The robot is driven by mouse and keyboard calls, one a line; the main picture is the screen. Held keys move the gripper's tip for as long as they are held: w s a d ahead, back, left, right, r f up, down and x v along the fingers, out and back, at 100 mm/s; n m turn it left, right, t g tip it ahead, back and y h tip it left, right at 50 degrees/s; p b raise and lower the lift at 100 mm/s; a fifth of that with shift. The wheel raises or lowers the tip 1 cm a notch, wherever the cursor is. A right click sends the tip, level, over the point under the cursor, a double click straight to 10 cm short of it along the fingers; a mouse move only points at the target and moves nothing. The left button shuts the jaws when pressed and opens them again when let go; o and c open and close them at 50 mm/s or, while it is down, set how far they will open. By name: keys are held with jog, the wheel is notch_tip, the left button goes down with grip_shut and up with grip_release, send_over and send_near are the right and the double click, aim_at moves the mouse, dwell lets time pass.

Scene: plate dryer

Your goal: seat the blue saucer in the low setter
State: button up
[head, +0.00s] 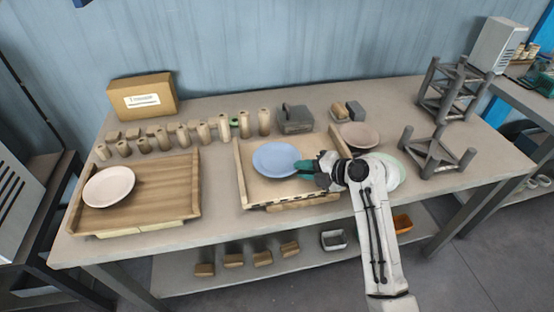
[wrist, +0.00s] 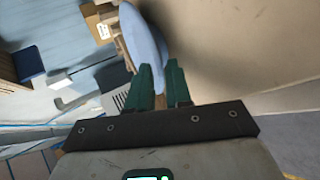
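The blue saucer (head: 275,158) is over the light wooden tray in the middle of the table. My gripper (head: 303,167) has its green fingers at the saucer's right rim. In the wrist view the saucer (wrist: 143,38) shows as a narrow, steep ellipse, with its near rim between the two close fingertips (wrist: 158,68); my gripper looks shut on it. Whether the saucer touches the tray is hard to tell. The low setter (head: 437,156), a dark grey frame with short posts, stands empty at the table's right.
A taller grey setter (head: 455,92) stands behind the low one. A brown plate (head: 360,136) and a pale green plate (head: 395,170), partly behind my arm, lie between tray and low setter. A pink plate (head: 108,187) is on the left board (head: 165,180). Several wooden cylinders line the back.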

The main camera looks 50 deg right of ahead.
aim_at(277, 162)
jog(key=shift+x, duration=1.55)
grip_shut()
